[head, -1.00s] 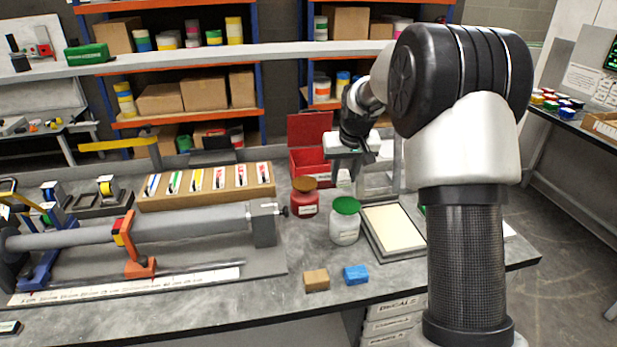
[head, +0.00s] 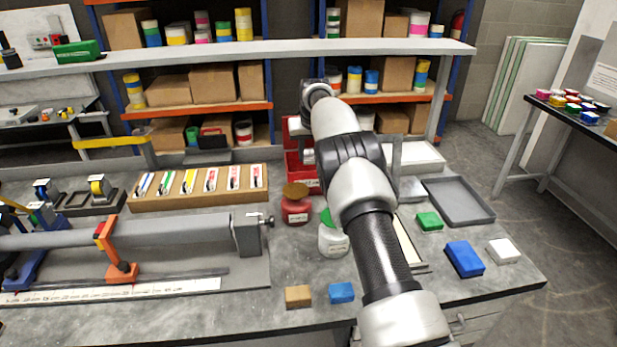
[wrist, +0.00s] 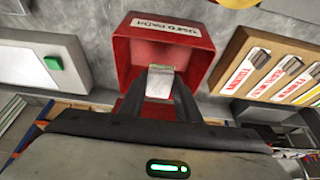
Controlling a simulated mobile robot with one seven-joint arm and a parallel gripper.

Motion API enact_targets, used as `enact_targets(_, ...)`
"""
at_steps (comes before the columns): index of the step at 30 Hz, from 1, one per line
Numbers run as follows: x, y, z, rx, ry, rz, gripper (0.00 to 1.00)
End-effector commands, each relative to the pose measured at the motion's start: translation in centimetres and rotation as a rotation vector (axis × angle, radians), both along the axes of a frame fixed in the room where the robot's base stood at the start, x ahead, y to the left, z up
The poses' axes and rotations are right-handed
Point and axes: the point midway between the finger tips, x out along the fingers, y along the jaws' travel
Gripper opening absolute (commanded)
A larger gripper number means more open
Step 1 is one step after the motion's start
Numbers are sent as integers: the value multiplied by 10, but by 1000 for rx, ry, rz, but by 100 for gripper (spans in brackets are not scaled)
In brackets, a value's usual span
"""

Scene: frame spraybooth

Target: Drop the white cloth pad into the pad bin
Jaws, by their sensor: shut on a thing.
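My gripper (wrist: 160,95) is shut on a small white pad (wrist: 159,82) in the wrist view. The pad is at the open mouth of the red pad bin (wrist: 124,62), whose label appears upside down and seems to read "USED PADS". I cannot tell how far the pad is inside the bin. In the head view the red bin (head: 293,168) stands at the back of the bench, partly covered by my arm. My fingers and the held pad are hidden there.
A red jar (head: 297,207) and a white jar (head: 333,242) stand in front of the bin. A wooden marker rack (head: 160,201) lies left of it. Blue (head: 464,259), green (head: 429,221) and white (head: 503,251) blocks and a grey tray (head: 462,199) lie to the right.

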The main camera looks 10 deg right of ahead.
Motion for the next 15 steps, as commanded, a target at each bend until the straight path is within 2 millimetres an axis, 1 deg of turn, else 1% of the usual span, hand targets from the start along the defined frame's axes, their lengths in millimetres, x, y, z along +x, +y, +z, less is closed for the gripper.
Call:
enact_targets(1,0,0,-10,0,1,0,6)
enact_targets(3,0,0,-18,0,1,0,6)
enact_targets(8,0,0,-29,0,1,-1,6)
enact_targets(15,-1,-1,-66,-1,2,-1,6)
